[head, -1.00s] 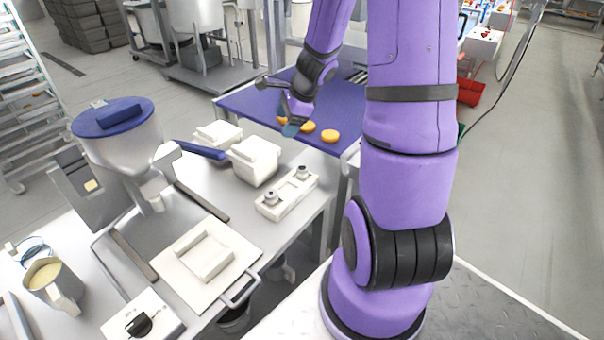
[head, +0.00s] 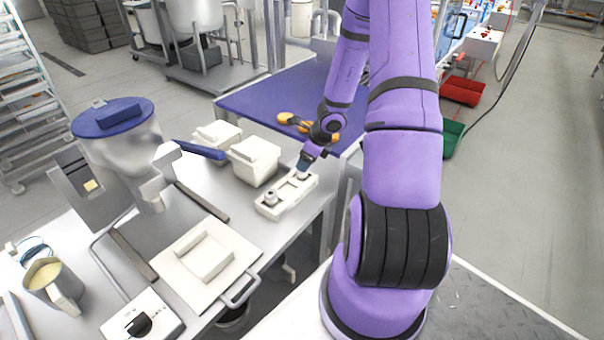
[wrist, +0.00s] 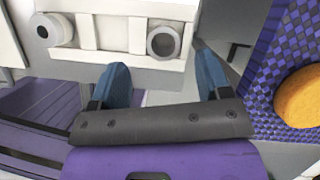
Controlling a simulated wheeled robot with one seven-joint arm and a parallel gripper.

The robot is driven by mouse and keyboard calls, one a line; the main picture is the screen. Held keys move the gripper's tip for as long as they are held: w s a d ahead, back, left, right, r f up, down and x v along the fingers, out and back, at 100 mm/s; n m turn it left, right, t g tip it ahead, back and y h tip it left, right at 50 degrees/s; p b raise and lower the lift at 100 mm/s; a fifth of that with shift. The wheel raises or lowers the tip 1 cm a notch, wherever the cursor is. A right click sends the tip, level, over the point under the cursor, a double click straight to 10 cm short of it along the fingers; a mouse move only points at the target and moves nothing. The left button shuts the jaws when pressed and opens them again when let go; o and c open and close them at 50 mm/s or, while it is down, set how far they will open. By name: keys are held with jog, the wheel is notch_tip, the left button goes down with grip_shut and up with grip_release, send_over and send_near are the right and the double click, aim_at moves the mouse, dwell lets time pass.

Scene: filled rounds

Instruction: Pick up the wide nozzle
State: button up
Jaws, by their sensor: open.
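A pale nozzle holder (head: 284,201) stands on the metal table's right edge and holds two grey nozzles. The far nozzle (head: 301,174) is partly behind my gripper (head: 304,163); in the wrist view this nozzle (wrist: 163,41) shows a wide, dark round opening, so it appears to be the wide nozzle. The other nozzle (head: 270,197), with a smaller opening, also shows in the wrist view (wrist: 57,30). My gripper is open; its blue fingers (wrist: 162,62) point at the wide nozzle, one to either side in the picture. Contact cannot be told.
The blue belt (head: 245,101) with orange rounds (head: 288,117) lies behind the gripper. White tubs (head: 255,162) stand left of the holder. A blue-lidded hopper (head: 115,125) and a white board (head: 190,275) are farther left.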

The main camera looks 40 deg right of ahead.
jog(key=shift+x, duration=2.95)
jog(key=shift+w+d, duration=0.1)
jog(key=shift+d, duration=0.1)
jog(key=c, duration=1)
jog(key=shift+c, duration=0.2)
jog(key=shift+r, duration=0.15)
